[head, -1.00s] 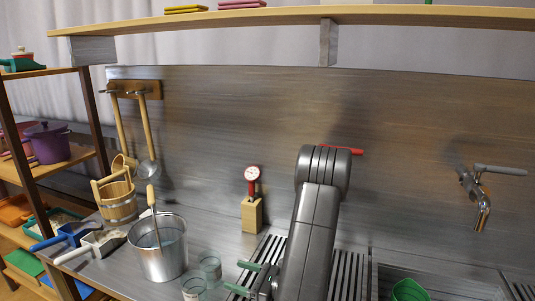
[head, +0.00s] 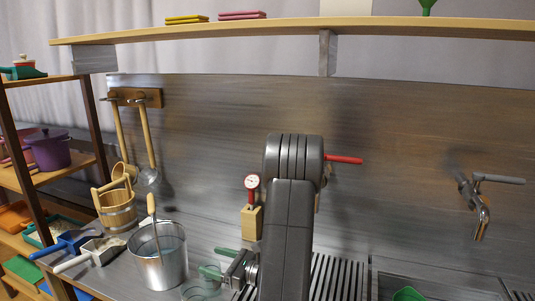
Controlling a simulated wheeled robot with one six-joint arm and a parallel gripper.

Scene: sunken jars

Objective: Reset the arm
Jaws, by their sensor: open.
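My gripper (head: 215,262) is low in the head view, just left of my grey arm, with its green fingers spread apart. Nothing shows between the fingers. It is above the counter at the left end of the slatted drainer (head: 338,275). A clear glass jar (head: 198,292) stands close below and to the left, partly cut by the picture's lower edge. A metal bucket (head: 160,262) with a wooden-handled tool in it stands further left.
A red dial gauge in a wooden block (head: 251,222) stands behind my arm. A wooden pail (head: 117,212) and two scoops are at the left. A tap (head: 480,205) is on the right wall. A shelf (head: 290,28) runs above.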

